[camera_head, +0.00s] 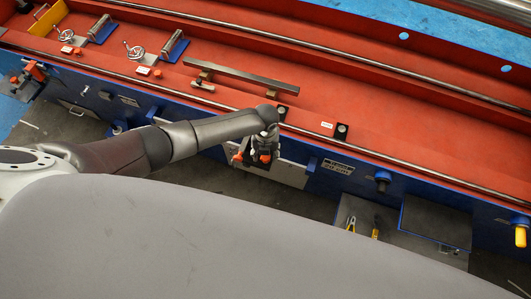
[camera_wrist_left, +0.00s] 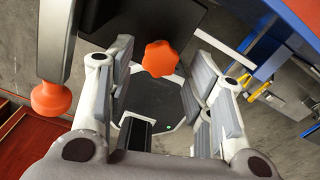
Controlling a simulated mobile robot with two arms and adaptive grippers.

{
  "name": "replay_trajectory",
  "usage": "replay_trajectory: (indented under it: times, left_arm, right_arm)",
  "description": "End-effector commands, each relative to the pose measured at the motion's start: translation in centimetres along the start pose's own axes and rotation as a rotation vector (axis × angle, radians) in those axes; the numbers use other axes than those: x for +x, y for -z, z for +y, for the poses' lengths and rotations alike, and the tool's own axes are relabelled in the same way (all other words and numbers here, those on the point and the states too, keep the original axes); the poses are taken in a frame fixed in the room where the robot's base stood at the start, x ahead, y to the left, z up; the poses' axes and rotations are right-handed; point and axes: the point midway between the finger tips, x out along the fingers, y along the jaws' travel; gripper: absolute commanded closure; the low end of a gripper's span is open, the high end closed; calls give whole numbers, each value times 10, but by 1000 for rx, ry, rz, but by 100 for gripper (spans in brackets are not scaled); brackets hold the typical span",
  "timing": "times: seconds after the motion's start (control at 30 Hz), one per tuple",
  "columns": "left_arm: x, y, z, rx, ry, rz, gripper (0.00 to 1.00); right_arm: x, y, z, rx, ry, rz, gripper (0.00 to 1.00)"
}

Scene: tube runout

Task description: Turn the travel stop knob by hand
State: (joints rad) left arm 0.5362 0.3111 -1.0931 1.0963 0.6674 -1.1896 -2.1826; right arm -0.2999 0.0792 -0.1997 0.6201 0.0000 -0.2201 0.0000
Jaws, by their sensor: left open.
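An orange star-shaped knob (camera_wrist_left: 160,58) shows in the left wrist view, between the far ends of my left gripper's fingers (camera_wrist_left: 160,80). The fingers are open, with a gap on each side of the knob. A second, rounded orange knob (camera_wrist_left: 51,98) is outside the fingers at the left. In the head view my left gripper (camera_head: 262,147) is at the blue front of the machine, and it partly hides the orange knob (camera_head: 265,158) there. I cannot read a label naming the travel stop knob. My right gripper is not in view.
The long red machine bed (camera_head: 380,105) runs behind the gripper, with rails and clamps on it. A dark shelf (camera_head: 365,215) with yellow-handled tools stands at the right. A grey rounded surface fills the foreground. Dark floor shows below the machine front.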

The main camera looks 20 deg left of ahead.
Motion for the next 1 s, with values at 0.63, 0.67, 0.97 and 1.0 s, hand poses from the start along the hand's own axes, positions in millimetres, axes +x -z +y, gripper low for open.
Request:
replay_trajectory:
  times: [0.63, 0.67, 0.97, 1.0]
  left_arm:
    - [12, 0, 0, 83, 0, 0, 52]
    - [14, 0, 0, 83, 0, 0, 52]
    - [20, 0, 0, 82, 1, 0, 52]
    - [20, 0, 0, 82, 1, -1, 52]
  right_arm:
    - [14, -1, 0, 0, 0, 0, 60]
    - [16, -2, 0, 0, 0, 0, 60]
    - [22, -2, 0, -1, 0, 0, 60]
    - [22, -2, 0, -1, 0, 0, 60]
